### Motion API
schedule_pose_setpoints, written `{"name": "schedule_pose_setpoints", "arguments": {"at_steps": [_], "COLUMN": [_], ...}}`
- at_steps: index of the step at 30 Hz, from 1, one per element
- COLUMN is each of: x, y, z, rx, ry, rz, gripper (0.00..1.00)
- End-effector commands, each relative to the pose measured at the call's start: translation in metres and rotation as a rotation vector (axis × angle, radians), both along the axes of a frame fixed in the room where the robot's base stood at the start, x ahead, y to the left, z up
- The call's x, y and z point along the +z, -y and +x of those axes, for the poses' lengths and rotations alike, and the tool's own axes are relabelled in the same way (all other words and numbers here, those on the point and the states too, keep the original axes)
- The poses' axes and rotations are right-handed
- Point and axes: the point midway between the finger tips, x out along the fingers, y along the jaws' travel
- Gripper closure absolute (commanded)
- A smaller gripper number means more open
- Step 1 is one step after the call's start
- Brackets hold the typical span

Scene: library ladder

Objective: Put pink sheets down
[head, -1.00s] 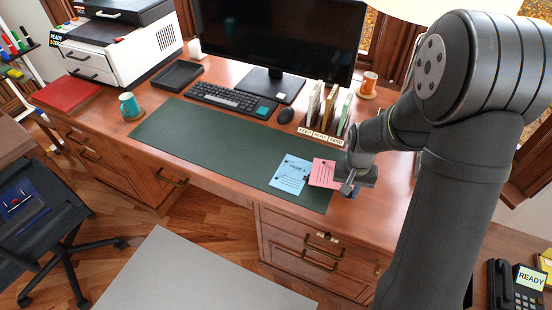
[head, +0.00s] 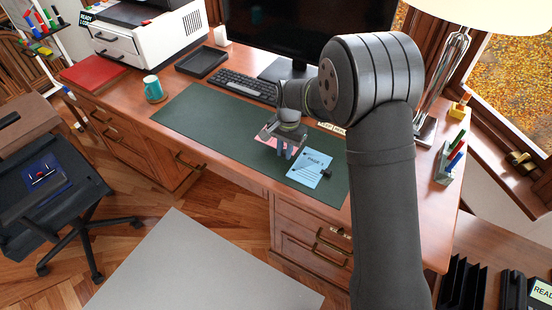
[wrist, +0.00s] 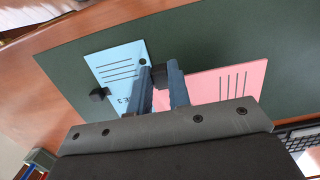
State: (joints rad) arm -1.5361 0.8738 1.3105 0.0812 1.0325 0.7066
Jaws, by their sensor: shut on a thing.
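The pink sheets (head: 266,136) are at my gripper (head: 286,150), left of the blue sheets (head: 308,170) in the head view. In the wrist view my gripper (wrist: 163,80) is shut on a small black clip at the edge of the pink sheets (wrist: 225,85). The pink sheets look flat and low over the green desk mat (head: 190,117); I cannot tell whether they touch it. The blue sheets (wrist: 115,70) lie on the mat beside them, with a black clip (wrist: 98,95) of their own. My gripper hides part of the pink sheets in the head view.
A keyboard (head: 248,86) and monitor (head: 310,30) stand behind the mat. A teal mug (head: 152,86) stands left of it, near a black tray (head: 201,62). A lamp (head: 450,75) stands at the right. The left half of the mat is clear.

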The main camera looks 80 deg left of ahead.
Motion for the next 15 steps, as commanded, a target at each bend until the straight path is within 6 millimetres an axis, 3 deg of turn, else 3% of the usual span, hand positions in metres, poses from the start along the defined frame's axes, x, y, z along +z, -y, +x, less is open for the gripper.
{"name": "schedule_pose_setpoints", "arguments": {"at_steps": [6, 10, 15], "x": [-0.016, -0.023, -0.048], "y": [-0.013, -0.014, -0.013], "z": [-0.022, -0.024, -0.023], "rx": [0.001, 0.0, 0.0], "ry": [0.0, 0.0, 0.001], "rz": [0.0, -0.001, -0.004], "gripper": [1.0, 1.0, 1.0]}}
